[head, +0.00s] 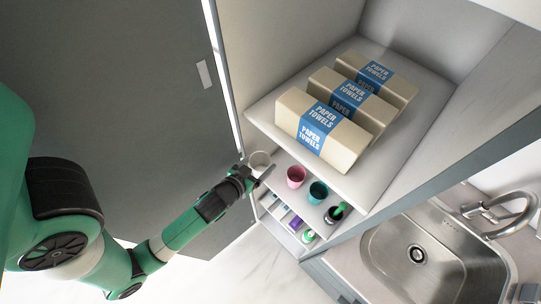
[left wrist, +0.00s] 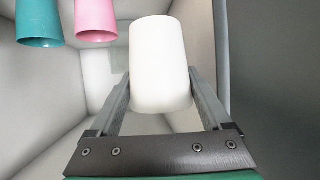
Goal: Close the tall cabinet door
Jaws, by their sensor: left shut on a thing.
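The tall cabinet (head: 276,36) stands open. Its grey door (head: 110,80) is swung out to the left, with a pale handle (head: 204,74) on it. A grey panel, likely the door (left wrist: 280,80), fills the right of the left wrist view. My left gripper (head: 264,171) is at the cabinet opening, in front of the shelf with cups. It is shut on a white cup (left wrist: 159,62), which sits between its two fingers; the cup also shows in the head view (head: 259,159). I cannot tell whether the cup touches the shelf. My right gripper is not in view.
Several paper towel packs (head: 320,130) lie on the upper shelf (head: 262,112). Below stand a pink cup (head: 296,177), a teal cup (head: 317,192) and a dark cup (head: 334,215) with something green. Small items are lower down. A sink (head: 440,255) is at right.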

